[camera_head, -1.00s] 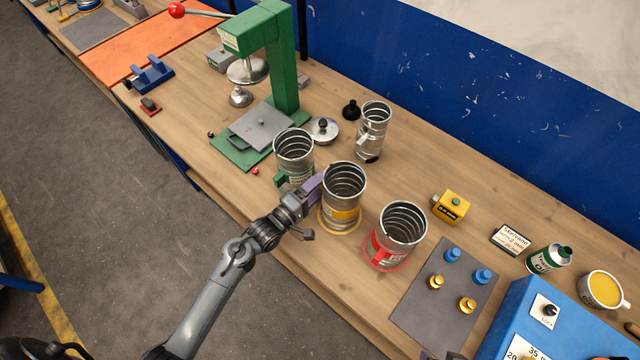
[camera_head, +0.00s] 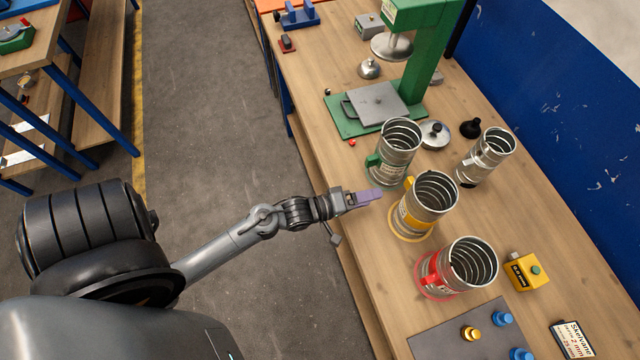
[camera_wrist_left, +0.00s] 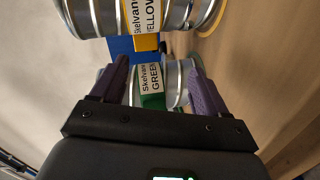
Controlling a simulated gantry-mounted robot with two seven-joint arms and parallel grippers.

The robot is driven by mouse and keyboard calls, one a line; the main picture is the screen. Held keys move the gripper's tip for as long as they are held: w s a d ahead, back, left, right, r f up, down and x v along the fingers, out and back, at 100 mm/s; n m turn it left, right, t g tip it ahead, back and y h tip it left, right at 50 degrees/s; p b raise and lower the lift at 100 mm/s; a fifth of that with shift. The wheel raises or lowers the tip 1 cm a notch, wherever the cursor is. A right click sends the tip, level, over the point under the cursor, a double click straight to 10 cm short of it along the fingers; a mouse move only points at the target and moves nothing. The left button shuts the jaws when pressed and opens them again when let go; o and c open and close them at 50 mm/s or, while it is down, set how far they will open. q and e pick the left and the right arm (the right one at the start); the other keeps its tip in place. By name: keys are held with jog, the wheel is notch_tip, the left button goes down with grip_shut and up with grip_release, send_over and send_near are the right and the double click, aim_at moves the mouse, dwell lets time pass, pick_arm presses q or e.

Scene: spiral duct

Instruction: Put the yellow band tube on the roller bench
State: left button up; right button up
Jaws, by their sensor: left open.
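The yellow band tube (camera_head: 424,203) is an open metal spiral tube with a yellow band, standing upright on the wooden workbench. In the left wrist view the yellow band tube (camera_wrist_left: 95,18) lies across the top, its label reading YELLOW. My left gripper (camera_head: 378,194), with purple fingers, is open and empty, just left of the tube near the bench's front edge. In the left wrist view the green band tube (camera_wrist_left: 152,84) shows beyond and between the fingers (camera_wrist_left: 158,72). My right gripper is not in view. I cannot identify the roller bench for certain.
The green band tube (camera_head: 392,157) and the red band tube (camera_head: 452,273) stand either side of the yellow one. A plain metal tube (camera_head: 483,160) stands behind. A green press (camera_head: 424,65) stands farther back. Another blue-legged bench (camera_head: 70,75) is across the grey floor.

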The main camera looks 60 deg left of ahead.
pick_arm(q)
jog(key=shift+s+d+f+m+g+y, duration=0.2)
jog(key=shift+s+m+g+y, duration=0.25)
jog(key=shift+m, duration=0.45)
jog(key=s+m+g+y, duration=0.1)
jog(key=s+m+g, duration=0.1)
jog(key=s+m+g+y, duration=0.1)
jog(key=s+m+g, duration=0.2)
jog(key=shift+f+m+y, duration=0.15)
jog(key=shift+m+y, duration=0.1)
jog(key=shift+m, duration=0.05)
jog(key=s+r+m+g+y, duration=0.1)
jog(key=s+r+m+g, duration=0.1)
jog(key=s+m+g, duration=0.4)
jog(key=s, duration=0.5)
jog(key=shift+s+d+r+m, duration=0.2)
jog(key=shift+d+r+m, duration=0.1)
jog(key=shift+d, duration=0.1)
notch_tip(320, 180, up, 18)
jog(key=p, duration=1.8)
jog(key=shift+r, duration=0.15)
